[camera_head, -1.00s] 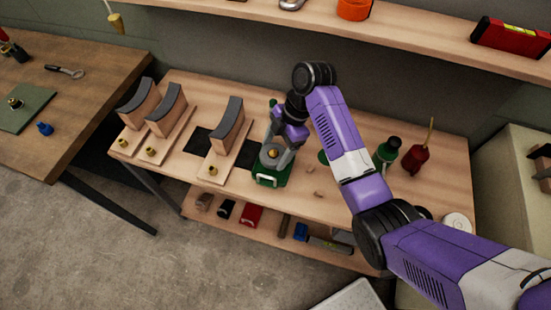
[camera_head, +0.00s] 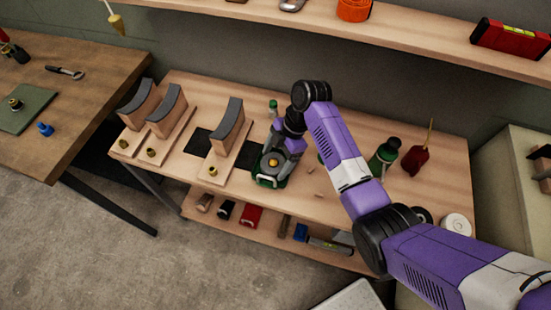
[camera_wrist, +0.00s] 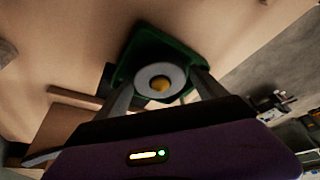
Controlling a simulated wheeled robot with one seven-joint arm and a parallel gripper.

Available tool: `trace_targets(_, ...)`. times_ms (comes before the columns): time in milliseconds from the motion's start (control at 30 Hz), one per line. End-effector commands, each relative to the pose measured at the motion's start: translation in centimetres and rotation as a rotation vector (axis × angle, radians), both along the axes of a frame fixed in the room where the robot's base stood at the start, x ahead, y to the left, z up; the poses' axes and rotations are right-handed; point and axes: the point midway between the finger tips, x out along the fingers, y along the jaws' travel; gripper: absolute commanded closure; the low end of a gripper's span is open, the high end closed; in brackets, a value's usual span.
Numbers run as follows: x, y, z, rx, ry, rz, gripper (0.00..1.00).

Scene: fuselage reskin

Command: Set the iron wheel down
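The iron wheel (camera_head: 272,163) shows as a grey disc with a brass centre on a green base. It is upright, low over or on the light wood bench (camera_head: 310,205), beside a black square (camera_head: 250,153); contact with the bench cannot be made out. My gripper (camera_head: 280,155) comes down from above, with a finger on either side of the wheel. In the wrist view the grey disc (camera_wrist: 160,77) lies between my gripper's two fingers (camera_wrist: 162,84), which appear to press its sides. The green base spreads out beyond them.
Curved forming blocks on boards (camera_head: 227,130) stand close to the left. A green bottle (camera_head: 384,153) and a red oil can (camera_head: 416,158) stand to the right. A shelf (camera_head: 420,30) runs above the back. Bench in front of my arm is mostly clear.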

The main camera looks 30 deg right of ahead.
Motion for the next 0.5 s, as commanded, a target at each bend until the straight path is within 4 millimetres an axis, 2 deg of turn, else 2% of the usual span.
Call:
trace_targets(333,0.1,-0.1,0.6,0.000,-0.002,-0.001,0.20)
trace_targets(500,0.1,-1.1,2.8,-0.001,-0.005,-0.001,0.20)
